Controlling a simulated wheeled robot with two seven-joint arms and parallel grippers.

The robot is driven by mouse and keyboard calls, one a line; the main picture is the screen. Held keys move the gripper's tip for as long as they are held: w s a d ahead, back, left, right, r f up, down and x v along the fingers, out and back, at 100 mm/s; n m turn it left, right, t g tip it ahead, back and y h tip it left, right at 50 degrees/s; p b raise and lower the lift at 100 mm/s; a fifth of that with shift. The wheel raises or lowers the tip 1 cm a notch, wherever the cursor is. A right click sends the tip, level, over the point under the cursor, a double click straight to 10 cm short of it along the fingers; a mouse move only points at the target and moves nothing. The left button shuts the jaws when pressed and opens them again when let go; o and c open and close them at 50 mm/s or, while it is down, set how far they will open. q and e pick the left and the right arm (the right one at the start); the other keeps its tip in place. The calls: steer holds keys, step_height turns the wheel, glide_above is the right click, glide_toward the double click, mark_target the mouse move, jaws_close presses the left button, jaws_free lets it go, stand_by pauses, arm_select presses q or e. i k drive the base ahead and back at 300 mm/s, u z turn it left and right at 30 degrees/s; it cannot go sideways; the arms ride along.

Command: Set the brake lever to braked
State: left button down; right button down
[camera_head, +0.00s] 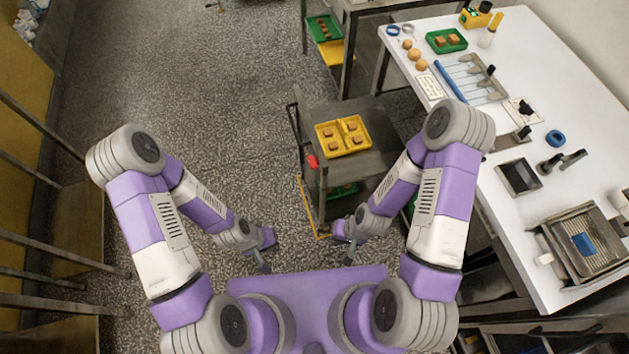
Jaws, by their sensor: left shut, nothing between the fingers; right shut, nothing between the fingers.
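A small red part (313,161), which looks like the brake lever's end, sits at the left front corner of a grey cart (375,108). It is too small to tell which setting it is in. My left gripper (265,267) is shut and empty, above the floor, below and left of the cart in the picture. My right gripper (348,260) is shut and empty, near the cart's front end. Both grippers are apart from the red part.
The cart carries a yellow tray (334,147) with brown pieces; a green tray (343,191) shows on its lower level. A white worktable (530,205) with tools stands at the right. Yellow-brown panels and rails line the left. Speckled floor (200,90) left of the cart is clear.

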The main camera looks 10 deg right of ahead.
mark_target(313, 162)
steer(key=u, duration=1.8)
steer(key=i, duration=1.05)
steer(key=z, duration=2.15)
